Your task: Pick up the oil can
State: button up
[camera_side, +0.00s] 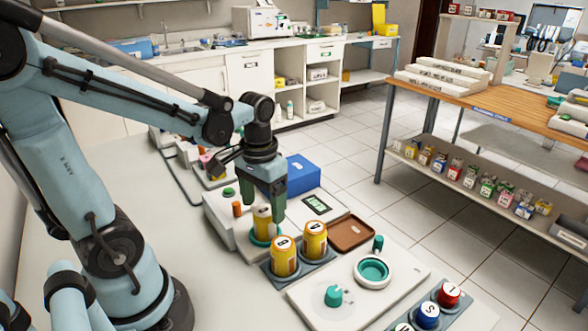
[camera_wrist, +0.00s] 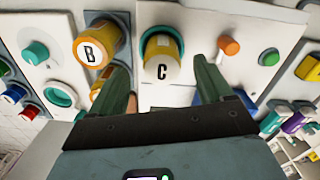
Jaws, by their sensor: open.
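Several yellow cans with lettered white tops are in view; which one is called the oil can is not marked. The can marked C (camera_wrist: 161,56) stands on a teal ring and lies between the fingers of my gripper (camera_wrist: 160,68) in the wrist view. In the side view this can (camera_side: 262,222) is below and beside the fingers of my gripper (camera_side: 269,205), which is open and points down. I cannot tell if the fingers touch it. The can marked B (camera_wrist: 95,46) stands left of it in the wrist view. Two yellow cans (camera_side: 285,256) (camera_side: 314,240) stand on grey holders in front.
An orange peg (camera_side: 237,209) and a green knob (camera_side: 229,192) stand left of the can. A blue box (camera_side: 303,174) is behind my gripper. A brown tray (camera_side: 351,232) and a teal dish (camera_side: 373,271) lie right. Red and blue capped jars (camera_side: 429,314) stand at front.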

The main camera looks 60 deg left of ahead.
aim_at(262, 211)
jog(key=shift+a+f, duration=0.1)
jog(key=shift+f, duration=2.45)
jog(key=c, duration=1.1)
